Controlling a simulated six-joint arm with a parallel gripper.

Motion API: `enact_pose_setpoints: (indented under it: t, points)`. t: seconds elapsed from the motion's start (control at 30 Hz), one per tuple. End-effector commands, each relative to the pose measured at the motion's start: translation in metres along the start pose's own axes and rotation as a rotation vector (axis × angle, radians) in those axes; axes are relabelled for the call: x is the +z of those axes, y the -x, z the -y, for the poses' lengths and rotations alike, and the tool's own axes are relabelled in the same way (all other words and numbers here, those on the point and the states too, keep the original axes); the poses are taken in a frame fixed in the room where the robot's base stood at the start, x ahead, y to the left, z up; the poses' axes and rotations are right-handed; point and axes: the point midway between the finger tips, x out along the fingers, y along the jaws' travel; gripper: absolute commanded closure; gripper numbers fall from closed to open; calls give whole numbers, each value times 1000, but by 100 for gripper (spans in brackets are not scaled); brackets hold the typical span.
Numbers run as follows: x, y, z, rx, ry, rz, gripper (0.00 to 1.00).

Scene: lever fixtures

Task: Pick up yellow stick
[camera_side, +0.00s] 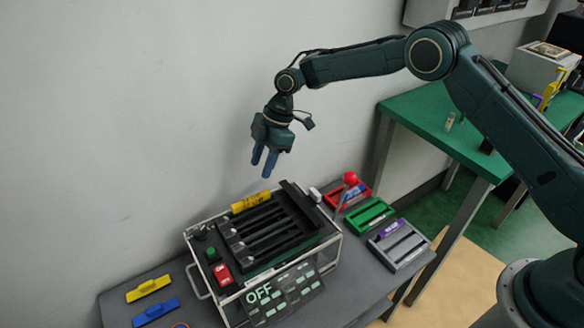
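My gripper (263,168), with two blue fingers, hangs in the air above the black-topped machine (272,232). A gap shows between the fingers, and nothing is held. A yellow bar with dark markings (251,201) lies along the back edge of the machine's top, below my gripper and apart from it. Another yellow piece with a raised handle (148,288) lies on the grey table at the left. I cannot tell which of the two yellow pieces is the stick.
A blue piece (156,312) lies near the yellow handled piece. Red (347,194), green (369,214) and grey (398,247) trays stand right of the machine. A red-knobbed lever (350,179) rises by the red tray. A wall stands behind; a green table (440,130) is at the right.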

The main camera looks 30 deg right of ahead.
Motion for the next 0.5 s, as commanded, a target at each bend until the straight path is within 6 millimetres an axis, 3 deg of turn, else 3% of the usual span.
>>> enact_pose_setpoints:
  t: [0.3, 0.5]
  points:
    - [0, -48, 0, -1, 0, 1, 60]
    - [0, -66, 0, -1, 1, 1, 60]
